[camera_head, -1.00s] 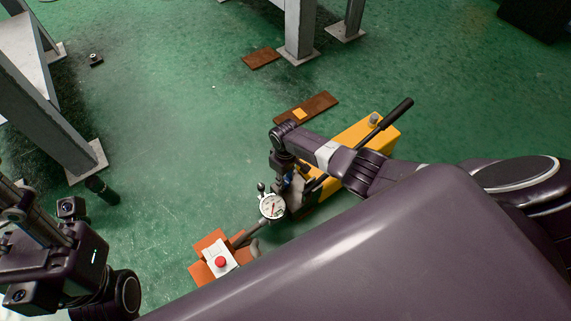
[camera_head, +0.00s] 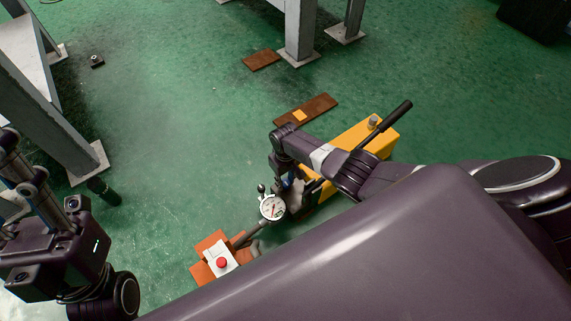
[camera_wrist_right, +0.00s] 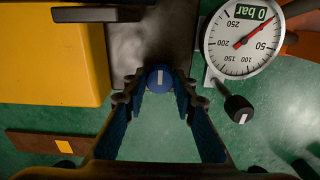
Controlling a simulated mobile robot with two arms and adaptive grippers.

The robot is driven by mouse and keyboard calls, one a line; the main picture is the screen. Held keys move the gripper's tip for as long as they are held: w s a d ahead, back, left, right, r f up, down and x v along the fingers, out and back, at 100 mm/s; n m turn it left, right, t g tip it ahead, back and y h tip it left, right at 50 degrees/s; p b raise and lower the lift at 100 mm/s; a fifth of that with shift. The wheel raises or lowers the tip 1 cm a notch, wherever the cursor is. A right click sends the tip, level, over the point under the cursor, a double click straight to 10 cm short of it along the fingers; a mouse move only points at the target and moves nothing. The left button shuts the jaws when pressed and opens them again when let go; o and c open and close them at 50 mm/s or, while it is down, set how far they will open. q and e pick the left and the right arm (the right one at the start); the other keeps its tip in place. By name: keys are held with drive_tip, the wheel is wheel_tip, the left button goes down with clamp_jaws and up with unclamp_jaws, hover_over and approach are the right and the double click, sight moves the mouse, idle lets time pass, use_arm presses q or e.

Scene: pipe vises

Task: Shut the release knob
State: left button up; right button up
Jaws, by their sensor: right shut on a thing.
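The release knob (camera_wrist_right: 160,79) is a small round blue knob with a white mark, in the middle of the right wrist view. My right gripper (camera_wrist_right: 159,92) is shut on it, with a blue-lined finger at each side of the knob. In the head view my right arm hangs over the pump, and the knob is hard to make out there. The round pressure gauge (camera_wrist_right: 245,40) reads 0 bar on its display; it also shows in the head view (camera_head: 272,208). Part of my left arm shows at the left edge, but no left fingers show.
The yellow pump body (camera_head: 360,137) with a black-gripped lever (camera_head: 392,117) lies behind my right arm. A black knob (camera_wrist_right: 240,108) sits below the gauge. A red button on a white box (camera_head: 221,264) is at front left. Green floor (camera_head: 170,130) is clear.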

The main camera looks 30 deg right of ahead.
sight(285, 182)
drive_tip(key=o, duration=1.2)
drive_tip(key=shift+c, duration=0.2)
drive_tip(key=shift+r, duration=0.15)
wheel_tip(285, 182, up, 12)
drive_tip(key=shift+a, duration=0.1)
